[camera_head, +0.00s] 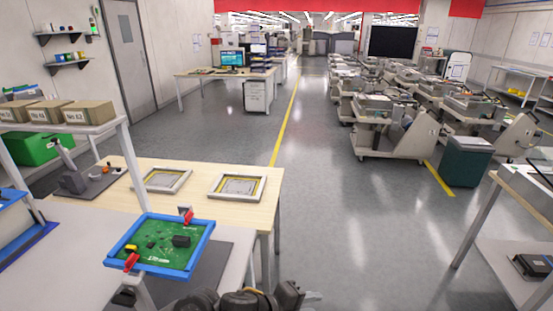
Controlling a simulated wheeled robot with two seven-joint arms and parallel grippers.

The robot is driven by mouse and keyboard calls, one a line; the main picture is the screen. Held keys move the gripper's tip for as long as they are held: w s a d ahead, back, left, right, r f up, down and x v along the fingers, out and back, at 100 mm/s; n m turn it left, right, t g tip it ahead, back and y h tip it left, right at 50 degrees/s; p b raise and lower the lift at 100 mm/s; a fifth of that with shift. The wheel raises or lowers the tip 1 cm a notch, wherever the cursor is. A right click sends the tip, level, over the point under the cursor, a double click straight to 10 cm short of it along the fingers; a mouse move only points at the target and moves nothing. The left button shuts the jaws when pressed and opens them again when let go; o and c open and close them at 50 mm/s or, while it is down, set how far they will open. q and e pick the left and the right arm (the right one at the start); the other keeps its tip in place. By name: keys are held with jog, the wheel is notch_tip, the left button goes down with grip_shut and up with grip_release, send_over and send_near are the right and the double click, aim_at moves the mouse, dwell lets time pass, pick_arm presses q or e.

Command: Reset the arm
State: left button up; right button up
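Dark jointed parts of one of my arms show at the bottom edge, below and right of the blue-framed board. They look like the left arm and end in a dark angular piece, perhaps my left gripper (290,295). Its fingers cannot be made out, and nothing is visibly held there. The rest of this arm is cut off by the bottom edge. I see no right gripper.
A green circuit board (162,245) in a blue frame with red clips is just left of the arm. Behind it, a wooden table (205,208) bears two pale frames. The central floor (340,220) is clear.

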pick_arm(q)
jog(key=s+a+f+n+t+y, duration=0.2)
jog(key=a+f+n+y, duration=0.1)
jog(key=a+n, duration=0.45)
jog(key=s+a+f+n+t+y, duration=0.1)
jog(key=s+a+f+n+y, duration=0.15)
jog(key=a+n, duration=0.5)
jog(key=s+a+f+n+g+y, duration=0.2)
jog(key=s+a+f+n, duration=0.1)
jog(key=s+a+n, duration=0.4)
jog(key=s+a+f+n+g+y, duration=0.3)
jog(key=s+a+n, duration=0.1)
jog(key=s+a, duration=0.55)
notch_tip(320, 180, down, 28)
jog(key=s+g, duration=0.1)
jog(key=s, duration=0.2)
jog(key=s+a+f+g, duration=0.1)
jog(key=s+a+f, duration=0.2)
jog(key=s+f, duration=1.1)
jog(key=shift+s+a+f+g, duration=0.2)
jog(key=shift+s+g, duration=0.1)
jog(key=shift+s, duration=0.35)
